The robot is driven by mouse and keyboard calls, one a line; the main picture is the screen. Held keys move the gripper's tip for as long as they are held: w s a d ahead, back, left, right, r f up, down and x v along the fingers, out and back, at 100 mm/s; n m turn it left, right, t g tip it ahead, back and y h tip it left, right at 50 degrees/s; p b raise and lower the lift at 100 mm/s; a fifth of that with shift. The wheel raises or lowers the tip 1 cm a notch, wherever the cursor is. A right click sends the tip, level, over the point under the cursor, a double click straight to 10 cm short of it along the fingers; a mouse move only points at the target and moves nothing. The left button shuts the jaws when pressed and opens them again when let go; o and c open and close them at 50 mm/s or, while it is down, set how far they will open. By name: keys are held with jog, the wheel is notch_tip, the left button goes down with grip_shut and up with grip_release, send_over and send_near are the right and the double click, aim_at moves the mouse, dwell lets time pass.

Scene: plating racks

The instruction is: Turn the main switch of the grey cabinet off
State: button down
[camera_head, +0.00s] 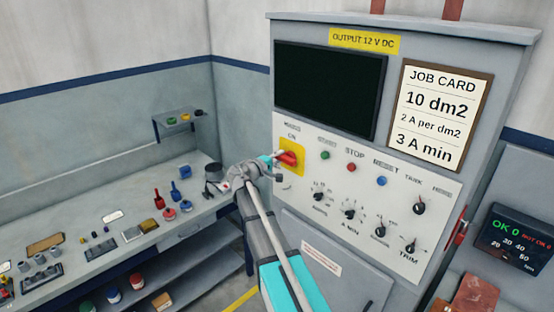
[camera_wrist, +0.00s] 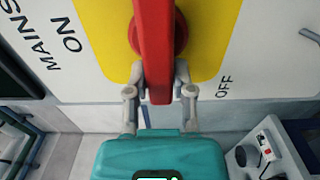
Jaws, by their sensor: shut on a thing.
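The grey cabinet (camera_head: 330,22) stands at centre right, with a pale control panel on its front. Its main switch is a red handle (camera_head: 288,158) on a yellow plate (camera_head: 291,172), at the panel's upper left. ON is printed above the plate in the head view. In the wrist view the red handle (camera_wrist: 153,50) runs down the picture from its round hub, with ON at left and OFF at right. My gripper (camera_wrist: 158,75) is shut on the handle's outer part, one finger on each side. In the head view my gripper (camera_head: 274,164) reaches it from the left.
Knobs and coloured buttons (camera_head: 351,167) sit right of the switch. The screen (camera_head: 328,88) is dark. A job card (camera_head: 441,113) hangs beside it. A workbench (camera_head: 95,232) with several small items runs along the left wall. A display box (camera_head: 514,240) stands at right.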

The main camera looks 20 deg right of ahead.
jog(key=shift+s+d+f, duration=0.1)
jog(key=shift+s+d, duration=0.05)
jog(key=shift+s, duration=0.15)
jog(key=c, duration=0.6)
grip_release()
jog(key=shift+w, duration=0.1)
jog(key=shift+o, duration=0.6)
jog(key=shift+d, duration=0.1)
jog(key=v, duration=1.2)
